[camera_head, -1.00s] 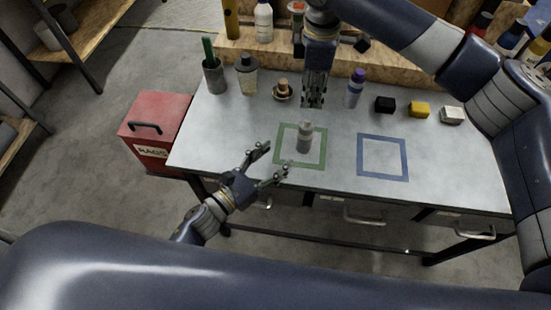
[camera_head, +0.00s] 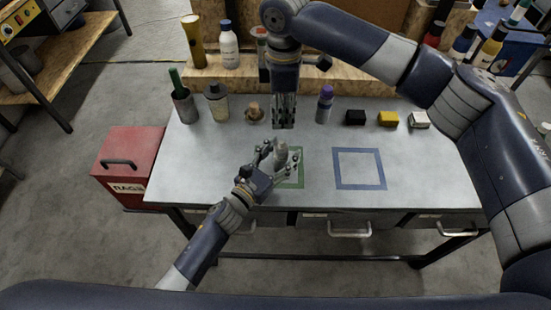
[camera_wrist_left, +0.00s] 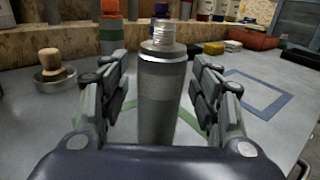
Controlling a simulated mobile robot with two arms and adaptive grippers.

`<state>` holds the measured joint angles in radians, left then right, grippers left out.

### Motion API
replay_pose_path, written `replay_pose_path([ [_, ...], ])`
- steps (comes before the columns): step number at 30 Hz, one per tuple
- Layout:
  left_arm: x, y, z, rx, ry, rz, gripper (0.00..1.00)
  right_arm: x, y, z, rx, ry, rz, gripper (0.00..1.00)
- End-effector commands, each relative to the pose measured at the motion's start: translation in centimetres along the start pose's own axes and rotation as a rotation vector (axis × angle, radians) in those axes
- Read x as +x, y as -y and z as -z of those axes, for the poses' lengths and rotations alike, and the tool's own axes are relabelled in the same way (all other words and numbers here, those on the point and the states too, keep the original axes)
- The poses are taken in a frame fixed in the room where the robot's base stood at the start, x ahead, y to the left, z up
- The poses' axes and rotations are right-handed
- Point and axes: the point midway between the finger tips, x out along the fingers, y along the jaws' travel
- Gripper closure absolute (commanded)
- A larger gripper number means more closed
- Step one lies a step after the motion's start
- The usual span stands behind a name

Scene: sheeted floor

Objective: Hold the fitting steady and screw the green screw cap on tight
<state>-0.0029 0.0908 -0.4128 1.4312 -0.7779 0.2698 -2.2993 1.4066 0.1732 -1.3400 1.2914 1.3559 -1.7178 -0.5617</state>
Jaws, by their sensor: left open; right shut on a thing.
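The fitting (camera_head: 281,151) is a grey cylinder standing upright in the green square outline (camera_head: 301,170). In the left wrist view the fitting (camera_wrist_left: 162,95) shows a pale threaded neck on top, with no cap on it. My left gripper (camera_head: 283,157) is open, with one finger on each side of the fitting; gaps show in the left wrist view. My right gripper (camera_head: 284,124) points down above the table, behind the fitting, and is shut. The green screw cap is not clearly visible; the right fingers hide what they hold.
A cup (camera_head: 184,106), a grey container (camera_head: 216,102), a wooden-topped piece in a dish (camera_head: 254,114) and a purple-capped bottle (camera_head: 324,104) line the back. Black (camera_head: 355,117), yellow (camera_head: 388,119) and white (camera_head: 419,120) blocks stand right. The blue square outline (camera_head: 359,183) is empty.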

Motion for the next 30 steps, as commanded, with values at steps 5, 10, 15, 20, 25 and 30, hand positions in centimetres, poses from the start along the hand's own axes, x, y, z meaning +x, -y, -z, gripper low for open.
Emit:
replay_pose_path([
  [5, 0.11, 0.01, 0.01, 0.0, 0.0, 0.0, 0.43, -0.02, 0.0, 0.02, 0.0, 0.0, 0.0, 1.0],
  [10, 0.09, 0.0, 0.0, -0.001, 0.0, 0.0, 0.63, -0.02, 0.0, 0.02, 0.0, 0.0, 0.0, 1.0],
  [15, 0.07, 0.0, 0.0, -0.001, 0.0, 0.0, 0.98, -0.02, 0.0, 0.02, 0.0, 0.0, 0.0, 1.0],
  [20, 0.06, -0.01, 0.01, -0.001, 0.0, 0.0, 0.98, -0.08, -0.04, -0.01, -0.002, 0.001, -0.002, 1.0],
  [25, 0.05, -0.01, 0.02, 0.0, -0.001, 0.0, 0.98, -0.05, -0.03, -0.01, -0.002, 0.001, -0.001, 0.96],
  [30, 0.05, -0.02, 0.03, 0.0, -0.001, 0.0, 0.98, 0.12, -0.02, -0.02, -0.001, 0.001, 0.0, 0.98],
])
